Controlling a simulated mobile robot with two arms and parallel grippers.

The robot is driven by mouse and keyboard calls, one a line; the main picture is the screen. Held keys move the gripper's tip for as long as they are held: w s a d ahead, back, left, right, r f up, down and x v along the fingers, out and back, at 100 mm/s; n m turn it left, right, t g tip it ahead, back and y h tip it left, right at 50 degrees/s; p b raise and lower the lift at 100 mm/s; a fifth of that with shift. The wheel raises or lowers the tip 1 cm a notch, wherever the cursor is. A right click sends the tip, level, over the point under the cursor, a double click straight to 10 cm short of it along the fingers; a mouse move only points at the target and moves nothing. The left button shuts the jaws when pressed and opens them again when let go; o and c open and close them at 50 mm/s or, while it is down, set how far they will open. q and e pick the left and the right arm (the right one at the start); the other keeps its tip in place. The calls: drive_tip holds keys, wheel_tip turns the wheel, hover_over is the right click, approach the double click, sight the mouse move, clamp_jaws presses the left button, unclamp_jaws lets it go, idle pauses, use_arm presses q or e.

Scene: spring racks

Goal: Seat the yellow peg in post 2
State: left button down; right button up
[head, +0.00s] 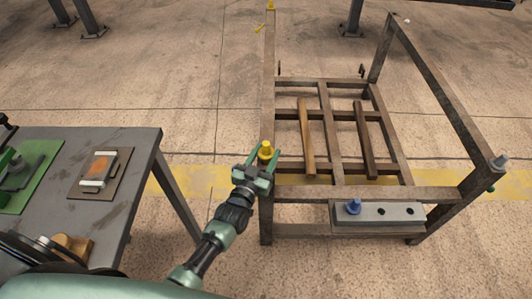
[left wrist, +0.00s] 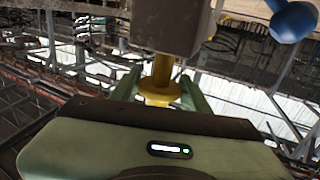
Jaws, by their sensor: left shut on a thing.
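The yellow peg (head: 265,149) stands at the top of the rack's near left post (head: 266,222). My left gripper (head: 264,164) is shut on the peg, with its green fingers on either side. In the left wrist view, the yellow peg (left wrist: 162,88) shows between the fingers (left wrist: 160,95), its flange nearest me and its stem meeting a brown square beam (left wrist: 170,25). How deep the peg sits is hidden. Which post is number 2 cannot be read. My right gripper is not in view.
A grey block (head: 395,222) on the rack's front rail holds a blue peg (head: 354,206) beside dark holes. A grey table (head: 115,205) stands left.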

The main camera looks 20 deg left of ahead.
sight(264, 163)
use_arm(q)
drive_tip(key=shift+f+b, duration=1.1)
drive_tip(key=shift+f, duration=0.25)
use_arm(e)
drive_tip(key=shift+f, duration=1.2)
use_arm(q)
drive_tip(key=shift+a+f, duration=0.1)
drive_tip(key=shift+f, duration=0.2)
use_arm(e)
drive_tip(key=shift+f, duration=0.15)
